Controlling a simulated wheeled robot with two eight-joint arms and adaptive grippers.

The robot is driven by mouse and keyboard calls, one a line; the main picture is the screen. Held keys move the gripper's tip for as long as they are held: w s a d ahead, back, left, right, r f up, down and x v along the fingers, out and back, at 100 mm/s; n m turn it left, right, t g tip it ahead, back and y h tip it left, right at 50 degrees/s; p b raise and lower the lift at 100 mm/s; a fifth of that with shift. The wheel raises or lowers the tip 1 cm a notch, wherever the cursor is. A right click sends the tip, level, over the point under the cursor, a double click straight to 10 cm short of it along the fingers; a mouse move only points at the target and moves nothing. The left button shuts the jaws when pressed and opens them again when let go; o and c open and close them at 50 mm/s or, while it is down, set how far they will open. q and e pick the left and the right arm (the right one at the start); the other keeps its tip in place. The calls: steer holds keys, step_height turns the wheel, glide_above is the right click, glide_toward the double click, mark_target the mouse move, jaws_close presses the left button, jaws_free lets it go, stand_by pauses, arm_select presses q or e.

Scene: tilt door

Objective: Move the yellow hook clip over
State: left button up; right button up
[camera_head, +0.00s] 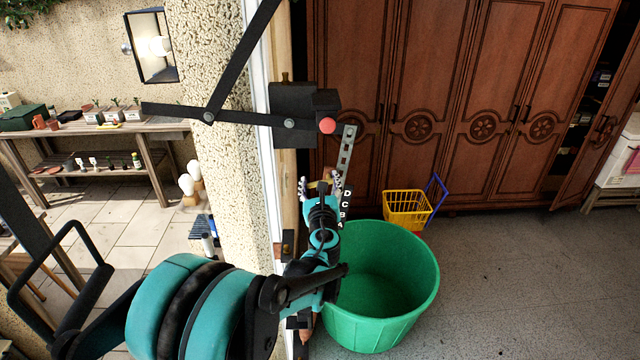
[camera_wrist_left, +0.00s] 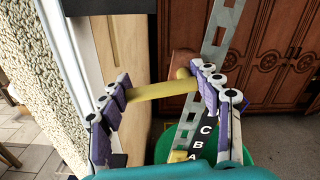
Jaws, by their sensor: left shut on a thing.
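The yellow hook clip (camera_wrist_left: 160,90) shows in the left wrist view as a yellow bar running between the two fingers of my left gripper (camera_wrist_left: 158,92). The fingers are shut on it. In the head view my left gripper (camera_head: 320,186) is at the door frame, beside a slotted grey metal strip (camera_head: 347,150). The strip also shows in the left wrist view (camera_wrist_left: 222,28), behind the fingers. A black label with white letters (camera_wrist_left: 206,130) lies along the strip's lower part. A small yellow part (camera_wrist_left: 178,156) shows near the letters. My right gripper is not in view.
A black hinge box with a red knob (camera_head: 327,125) is above the gripper. A green tub (camera_head: 380,290) stands on the floor below. A yellow basket (camera_head: 407,208) and brown wardrobe (camera_head: 450,100) are behind. A pebbled wall (camera_head: 205,60) is left. Grey floor at right is clear.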

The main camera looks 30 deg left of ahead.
arm_select(q)
steer(key=n+b, duration=0.1)
steer(key=f+n, duration=0.1)
steer(key=n, duration=0.1)
steer(key=shift+w+d+b, duration=0.1)
steer(key=shift+b, duration=0.3)
steer(key=n, duration=0.2)
steer(key=n+b, duration=0.1)
steer(key=n, duration=0.1)
steer(key=shift+w+d+f, duration=0.1)
steer(key=shift+d+f, duration=0.1)
steer(key=shift+f, duration=0.2)
steer(key=n, duration=0.2)
steer(key=d+n+b, duration=0.1)
steer(key=n, duration=0.1)
steer(key=n+b, duration=0.1)
steer(key=n, duration=0.1)
steer(key=shift+w+d+f+n, duration=0.15)
steer(key=shift+w+f+n, duration=0.15)
steer(key=shift+w+f, duration=0.1)
steer(key=o, duration=1.2)
steer(key=shift+c, duration=0.2)
steer(key=v, duration=1.2)
